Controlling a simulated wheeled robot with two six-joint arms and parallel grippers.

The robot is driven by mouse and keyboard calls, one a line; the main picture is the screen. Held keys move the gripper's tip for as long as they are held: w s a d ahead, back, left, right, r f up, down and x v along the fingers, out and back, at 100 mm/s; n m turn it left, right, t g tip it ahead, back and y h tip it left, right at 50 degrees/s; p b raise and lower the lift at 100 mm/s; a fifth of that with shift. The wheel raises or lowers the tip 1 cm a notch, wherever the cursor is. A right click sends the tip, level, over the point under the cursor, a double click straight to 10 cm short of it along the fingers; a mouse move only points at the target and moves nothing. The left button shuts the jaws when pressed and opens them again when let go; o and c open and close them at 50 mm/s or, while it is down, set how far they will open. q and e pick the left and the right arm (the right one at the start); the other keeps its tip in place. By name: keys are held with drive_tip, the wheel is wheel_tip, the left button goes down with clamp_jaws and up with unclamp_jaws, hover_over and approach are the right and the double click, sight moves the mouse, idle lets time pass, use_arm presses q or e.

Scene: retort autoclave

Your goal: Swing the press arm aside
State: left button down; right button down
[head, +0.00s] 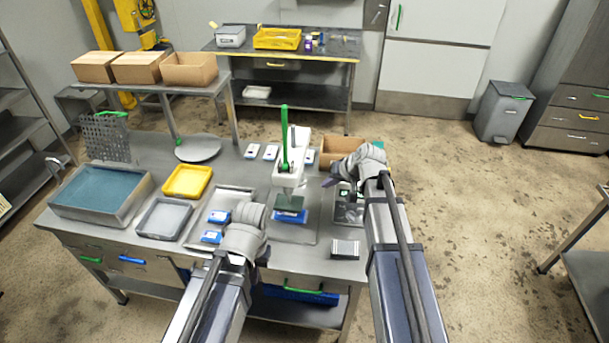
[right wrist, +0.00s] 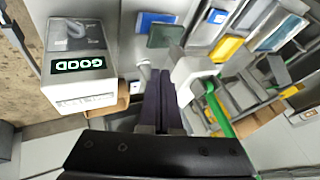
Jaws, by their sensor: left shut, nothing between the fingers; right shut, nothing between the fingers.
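The press (head: 290,172) stands on the bench, with a white head and an upright green handle (head: 284,135). Its grey-green pressing block sits over a blue piece (head: 290,216). In the right wrist view, the white press head (right wrist: 193,76) and green handle (right wrist: 217,112) are just right of my right gripper (right wrist: 161,72). That gripper is shut and empty, with dark fingers side by side; I cannot tell whether they touch the press head. In the head view, my right gripper (head: 329,183) is right of the press. My left gripper (head: 246,226) is low, left of the press; its fingers are mostly hidden.
A yellow tray (head: 187,181), grey tray (head: 164,218) and blue-filled tray (head: 100,193) fill the left of the bench.

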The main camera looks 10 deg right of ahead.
drive_tip(key=w+a+f+b, duration=0.6)
drive_tip(key=w+f+b, duration=0.1)
drive_tip(key=b, duration=0.1)
drive_tip(key=shift+a+f, duration=0.2)
drive_tip(key=shift+f, duration=0.05)
idle(0.4)
drive_tip(key=shift+s+a, duration=0.1)
